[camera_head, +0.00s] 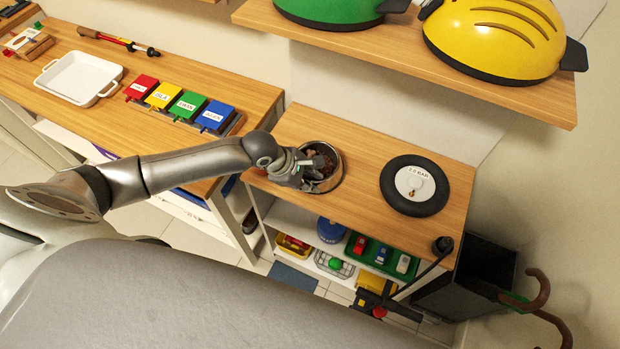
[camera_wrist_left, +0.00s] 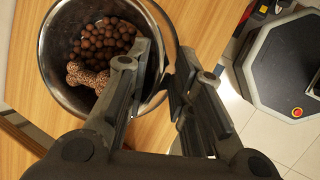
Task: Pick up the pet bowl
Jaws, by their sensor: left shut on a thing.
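The pet bowl (camera_head: 339,160) is a round metal bowl on the wooden top of the low shelf unit. It holds brown kibble balls and a bone-shaped piece. In the left wrist view the bowl (camera_wrist_left: 55,62) fills the upper left. My left gripper (camera_head: 313,167) reaches the bowl from the left. In the left wrist view its fingers (camera_wrist_left: 168,72) straddle the bowl's right rim, one inside and one outside, shut on it. I cannot tell whether the bowl's base is off the wood. My right gripper is not in view.
A black disc labelled 2.5 BAR (camera_head: 415,185) lies right of the bowl. A longer counter (camera_head: 60,110) at left carries a white tray (camera_head: 80,77) and coloured boxes (camera_head: 178,103). Bare wood separates bowl and disc.

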